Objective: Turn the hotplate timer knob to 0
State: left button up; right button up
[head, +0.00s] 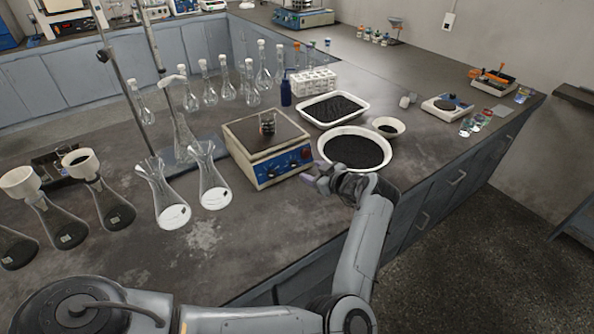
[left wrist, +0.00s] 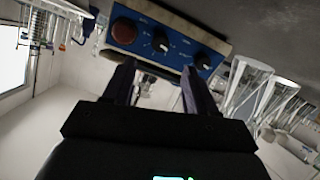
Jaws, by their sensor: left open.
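The hotplate (head: 255,150) stands on the bench with a glass vessel of dark material on its top plate. Its blue front panel (head: 282,170) carries two black knobs and a red round control. In the left wrist view the panel shows the red control (left wrist: 123,31), the middle black knob (left wrist: 160,41) and the outer black knob (left wrist: 203,61). The knob labels are too small to read, so I cannot tell which is the timer. My left gripper (head: 312,174) is open near the panel's right end. In the left wrist view its fingers (left wrist: 159,66) point toward the middle knob, apparently empty. My right gripper is not in view.
A white bowl of black grains (head: 355,135) stands close behind my left gripper, with a tray (head: 333,98) beyond it. Conical flasks (head: 213,185) and a metal stand (head: 185,152) are left of the hotplate. The bench in front of the hotplate is clear.

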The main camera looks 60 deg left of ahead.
aim_at(295, 165)
pick_arm(q)
jog(key=b+x, duration=0.2)
jog(key=x, duration=0.7)
jog(key=shift+a+f, duration=0.1)
jog(key=shift+a, duration=0.25)
jog(key=shift+c, duration=0.2)
jog(key=c, duration=1)
jog(key=shift+n, duration=1.3)
jog(key=o, duration=1)
jog(key=shift+o, duration=0.2)
